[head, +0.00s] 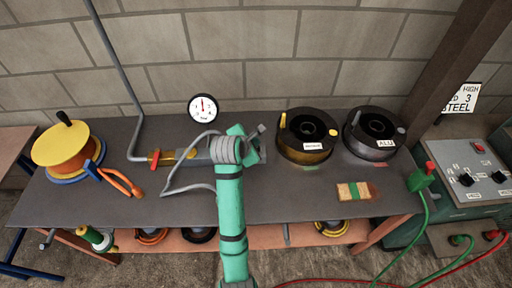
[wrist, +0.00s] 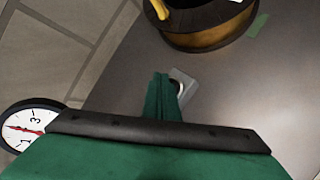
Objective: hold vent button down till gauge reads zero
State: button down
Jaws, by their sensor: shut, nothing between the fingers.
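The pressure gauge (head: 203,108) has a white face and stands at the back of the bench. Its needle points roughly straight up in the head view, off to one side of the dial's lower end. The gauge also shows at the lower left of the wrist view (wrist: 30,127). My green gripper (wrist: 162,80) is shut and empty, pointing down at the bench.
A grey pipe with a red-handled valve (head: 154,159) is left of my arm. Two dark spools (head: 305,137) (head: 374,134) stand to the right. An orange-yellow reel (head: 63,150) sits at the left end.

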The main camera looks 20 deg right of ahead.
jog(key=shift+f, duration=0.15)
jog(key=shift+f, duration=0.25)
jog(key=shift+f, duration=0.6)
dwell(0.8)
jog(key=shift+r, duration=0.15)
dwell(2.9)
jog(key=shift+r, duration=0.85)
jog(key=shift+r, duration=2.55)
jog(key=shift+a+f, duration=0.1)
